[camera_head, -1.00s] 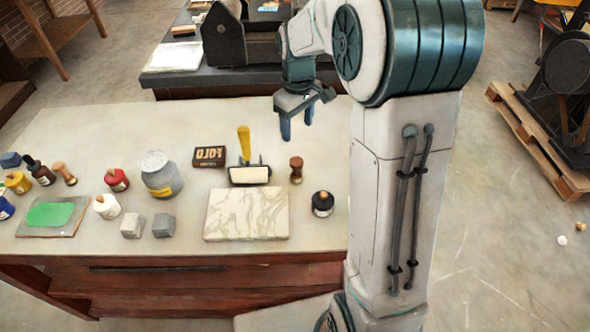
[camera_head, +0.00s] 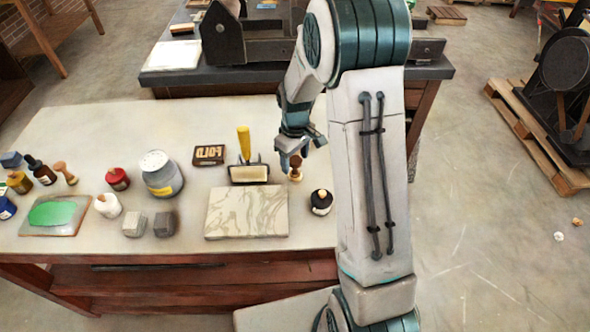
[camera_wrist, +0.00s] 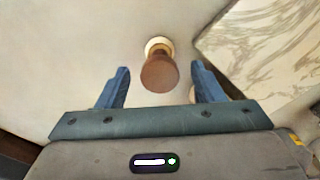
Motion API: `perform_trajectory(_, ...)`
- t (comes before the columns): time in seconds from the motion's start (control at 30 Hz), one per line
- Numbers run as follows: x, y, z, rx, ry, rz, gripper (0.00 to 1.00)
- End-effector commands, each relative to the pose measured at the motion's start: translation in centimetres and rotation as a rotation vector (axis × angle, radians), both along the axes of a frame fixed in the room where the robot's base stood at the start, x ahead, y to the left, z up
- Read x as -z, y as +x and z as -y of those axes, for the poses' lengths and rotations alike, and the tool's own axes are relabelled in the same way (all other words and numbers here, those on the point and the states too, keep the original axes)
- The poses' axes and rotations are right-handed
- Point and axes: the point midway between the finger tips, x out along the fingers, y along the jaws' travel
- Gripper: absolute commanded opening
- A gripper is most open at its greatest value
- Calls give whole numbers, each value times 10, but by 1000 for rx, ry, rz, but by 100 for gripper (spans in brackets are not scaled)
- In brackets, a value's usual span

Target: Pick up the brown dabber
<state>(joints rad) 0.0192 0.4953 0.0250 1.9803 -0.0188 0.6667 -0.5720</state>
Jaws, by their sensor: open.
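The brown dabber (camera_head: 296,175) stands upright on the pale tabletop, right of the yellow-handled roller and partly hidden by my gripper in the head view.
A marbled slab (camera_head: 247,222) lies in front of the dabber; it also shows in the wrist view (camera_wrist: 265,40). The roller (camera_head: 249,173) is close on the left. A dark round bottle (camera_head: 321,204) stands in front right. Several jars and blocks stand farther left.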

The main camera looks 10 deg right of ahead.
Motion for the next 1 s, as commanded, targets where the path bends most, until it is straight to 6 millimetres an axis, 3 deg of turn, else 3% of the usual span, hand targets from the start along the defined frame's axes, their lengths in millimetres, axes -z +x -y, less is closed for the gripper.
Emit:
perform_trajectory(0.13,10,0,0,0,0,0,61)
perform_trajectory(0.37,11,0,0,0,0,1,58)
perform_trajectory(0.53,10,0,0,0,0,0,13)
perform_trajectory(1.0,3,1,0,1,0,4,13)
